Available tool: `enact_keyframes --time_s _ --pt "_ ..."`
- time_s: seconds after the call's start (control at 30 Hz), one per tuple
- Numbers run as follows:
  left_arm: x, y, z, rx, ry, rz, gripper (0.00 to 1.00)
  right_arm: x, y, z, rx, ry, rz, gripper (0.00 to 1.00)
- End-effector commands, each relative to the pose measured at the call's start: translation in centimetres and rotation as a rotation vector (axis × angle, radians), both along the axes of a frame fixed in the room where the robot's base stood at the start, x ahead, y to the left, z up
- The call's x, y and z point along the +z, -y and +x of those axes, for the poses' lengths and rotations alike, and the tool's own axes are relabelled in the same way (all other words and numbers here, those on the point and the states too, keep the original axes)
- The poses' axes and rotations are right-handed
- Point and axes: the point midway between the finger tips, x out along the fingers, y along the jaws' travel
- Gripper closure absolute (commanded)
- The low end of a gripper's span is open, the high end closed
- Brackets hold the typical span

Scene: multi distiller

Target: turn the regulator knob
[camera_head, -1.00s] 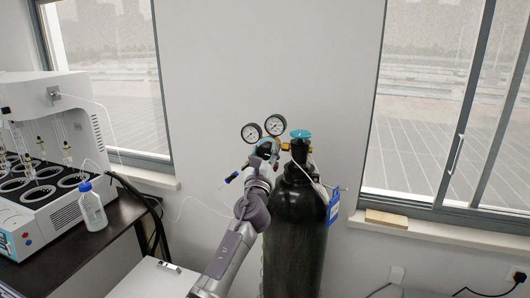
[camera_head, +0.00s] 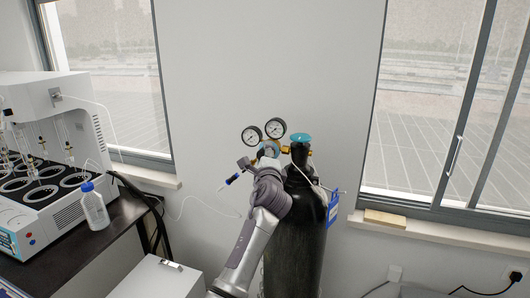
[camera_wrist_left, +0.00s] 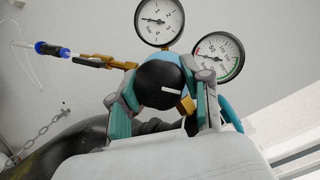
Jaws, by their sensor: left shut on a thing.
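The regulator sits at the top of a black gas cylinder (camera_head: 297,240), with two round gauges, a left gauge (camera_head: 252,135) and a right gauge (camera_head: 275,127). In the left wrist view, the black regulator knob (camera_wrist_left: 163,84) faces me, with a white mark lying nearly level. My left gripper (camera_wrist_left: 165,103) is shut on the knob, one finger on each side. In the head view, my left gripper (camera_head: 258,163) is at the front of the regulator and hides the knob. My right gripper is in neither view.
A teal cylinder valve (camera_head: 300,138) stands right of the gauges. A blue-tipped hose fitting (camera_head: 232,179) sticks out to the left. A distiller (camera_head: 45,150) and a blue-capped bottle (camera_head: 93,207) stand on the dark bench at left. A blue tag (camera_head: 333,208) hangs on the cylinder.

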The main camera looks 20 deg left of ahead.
Motion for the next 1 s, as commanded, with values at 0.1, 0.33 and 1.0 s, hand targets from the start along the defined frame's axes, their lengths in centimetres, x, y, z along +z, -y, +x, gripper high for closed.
enact_keyframes --time_s 0.1,0.33,1.0 --pt "0.2 0.1 0.0 -0.001 -0.007 -0.113 0.87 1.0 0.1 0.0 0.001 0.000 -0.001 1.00" --pt "0.2 0.0 0.0 0.001 -0.014 -0.326 0.87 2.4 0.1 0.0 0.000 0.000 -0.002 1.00" --pt "-0.2 0.0 0.0 0.001 -0.026 -0.692 0.87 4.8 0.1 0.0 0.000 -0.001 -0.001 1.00"
